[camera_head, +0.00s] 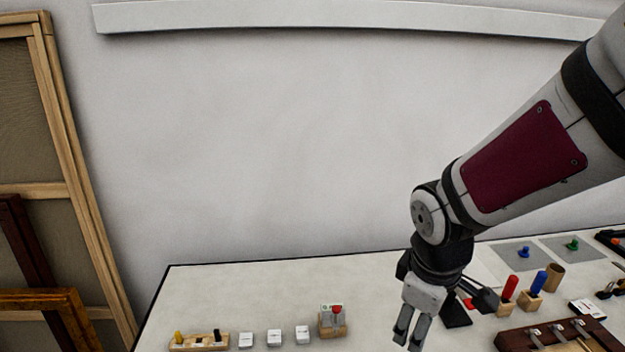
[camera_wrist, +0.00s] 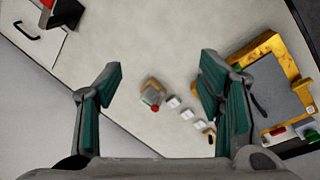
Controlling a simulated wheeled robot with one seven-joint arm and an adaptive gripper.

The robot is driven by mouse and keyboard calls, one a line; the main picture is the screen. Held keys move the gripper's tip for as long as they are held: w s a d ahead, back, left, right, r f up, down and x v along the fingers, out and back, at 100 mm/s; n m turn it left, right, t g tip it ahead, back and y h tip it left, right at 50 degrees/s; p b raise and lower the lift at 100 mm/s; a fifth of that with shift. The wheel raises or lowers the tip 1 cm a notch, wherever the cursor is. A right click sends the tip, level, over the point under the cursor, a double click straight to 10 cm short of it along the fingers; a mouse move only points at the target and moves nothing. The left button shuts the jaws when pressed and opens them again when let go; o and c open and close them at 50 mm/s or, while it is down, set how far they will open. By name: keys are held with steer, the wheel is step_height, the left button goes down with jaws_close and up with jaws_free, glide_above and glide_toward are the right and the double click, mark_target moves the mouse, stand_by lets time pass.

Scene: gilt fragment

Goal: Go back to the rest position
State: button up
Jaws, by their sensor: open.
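My gripper (camera_head: 411,332) hangs from my arm over the table in the head view, fingers pointing down. In the wrist view my gripper (camera_wrist: 160,95) has its two green-lined fingers spread wide with nothing between them that it touches.
White blocks (camera_head: 274,338) and a wooden rack with coloured pegs (camera_head: 198,341) stand at the left. At the right are a dark brown tray (camera_head: 515,340), red and blue handles in wooden holders (camera_head: 530,300) and grey mats (camera_head: 515,256). Wooden frames (camera_head: 85,180) lean at the far left.

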steer(key=s+r+m+t+b, duration=0.1)
steer(key=s+r+m, duration=0.2)
steer(key=r+m, duration=0.2)
steer(key=s+d+r+m+t+y+b, duration=0.1)
steer(key=s+r+m+t+b, duration=0.1)
steer(key=r+m, duration=0.3)
step_height(320, 180, up, 2)
steer(key=shift+s+d+r+t, duration=0.1)
steer(key=shift+s+d+t, duration=0.2)
steer(key=shift+s, duration=0.6)
